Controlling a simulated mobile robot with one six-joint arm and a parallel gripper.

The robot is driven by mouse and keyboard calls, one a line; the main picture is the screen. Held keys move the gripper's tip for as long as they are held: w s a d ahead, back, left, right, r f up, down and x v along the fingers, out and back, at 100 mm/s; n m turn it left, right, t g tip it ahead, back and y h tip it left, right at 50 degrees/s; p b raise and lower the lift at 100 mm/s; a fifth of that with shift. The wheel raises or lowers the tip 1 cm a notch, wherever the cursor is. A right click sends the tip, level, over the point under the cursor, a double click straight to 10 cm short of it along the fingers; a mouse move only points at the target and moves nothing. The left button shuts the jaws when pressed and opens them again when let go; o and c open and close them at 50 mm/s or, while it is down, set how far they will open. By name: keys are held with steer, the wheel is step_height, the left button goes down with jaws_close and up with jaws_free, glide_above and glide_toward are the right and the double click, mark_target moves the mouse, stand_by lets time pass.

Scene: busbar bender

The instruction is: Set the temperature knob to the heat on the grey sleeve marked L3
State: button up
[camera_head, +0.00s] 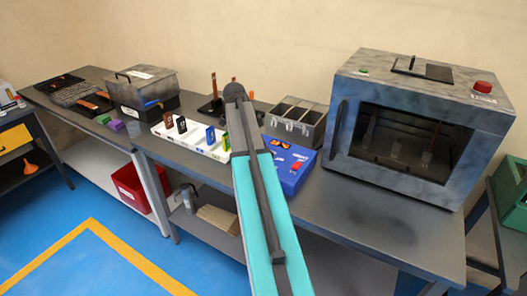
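No temperature knob can be made out for sure. The blue unit (291,172) on the bench, partly behind my arm, has small red and white marks too small to read. A large grey oven (400,80) with a dark window stands to its right, with a red button (482,87) on top. A white rack (205,148) holds several coloured pieces, black, blue and green among them. I cannot make out a grey sleeve or the marking L3. My arm crosses the middle of the view and hides part of the bench; my gripper does not show.
A grey divided bin (298,122) stands behind the blue unit. A lidded metal box (143,88) and small green and purple blocks (115,125) are further left. The front right of the bench (375,225) is bare. A red crate (130,187) sits on the lower shelf.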

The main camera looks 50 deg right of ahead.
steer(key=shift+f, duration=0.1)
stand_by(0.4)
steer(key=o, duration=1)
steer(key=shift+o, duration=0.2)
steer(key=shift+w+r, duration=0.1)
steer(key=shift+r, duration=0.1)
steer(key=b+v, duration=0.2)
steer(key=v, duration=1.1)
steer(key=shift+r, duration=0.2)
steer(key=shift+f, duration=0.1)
